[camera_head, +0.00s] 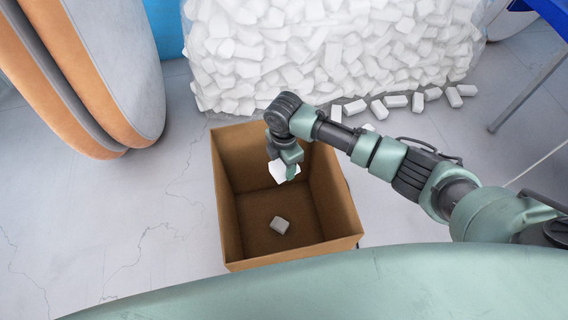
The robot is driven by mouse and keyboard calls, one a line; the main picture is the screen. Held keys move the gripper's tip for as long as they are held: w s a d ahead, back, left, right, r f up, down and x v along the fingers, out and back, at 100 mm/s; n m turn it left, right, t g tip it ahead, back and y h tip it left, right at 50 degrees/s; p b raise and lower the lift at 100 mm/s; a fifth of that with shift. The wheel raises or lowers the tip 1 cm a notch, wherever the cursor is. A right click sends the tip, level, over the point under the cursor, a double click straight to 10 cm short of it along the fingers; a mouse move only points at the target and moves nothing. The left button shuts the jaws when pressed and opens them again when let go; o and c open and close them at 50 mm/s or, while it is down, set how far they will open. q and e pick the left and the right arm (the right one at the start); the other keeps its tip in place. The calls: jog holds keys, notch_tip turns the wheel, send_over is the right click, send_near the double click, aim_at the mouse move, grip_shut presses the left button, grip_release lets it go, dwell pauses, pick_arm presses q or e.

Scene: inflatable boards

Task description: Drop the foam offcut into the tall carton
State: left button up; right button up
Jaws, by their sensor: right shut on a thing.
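A white foam offcut (279,172) is held in my right gripper (287,170), which is shut on it. The gripper hangs over the open top of the tall brown carton (344,208), near its far part; how high it is above the rim I cannot tell. The gripper's fingers partly hide the held offcut. My left gripper does not show.
A big clear bag of white foam pieces (330,45) stands behind the carton, with several loose pieces (396,101) on the floor beside it. Orange and grey boards (100,70) lean at the left. A metal leg (525,95) stands at the right. The floor left of the carton is clear.

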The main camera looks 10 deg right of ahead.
jog(key=shift+f, duration=0.25)
jog(key=o, duration=1.4)
jog(key=shift+c, duration=0.2)
jog(key=shift+r, duration=0.15)
notch_tip(320, 180, up, 8)
jog(key=shift+f, duration=0.2)
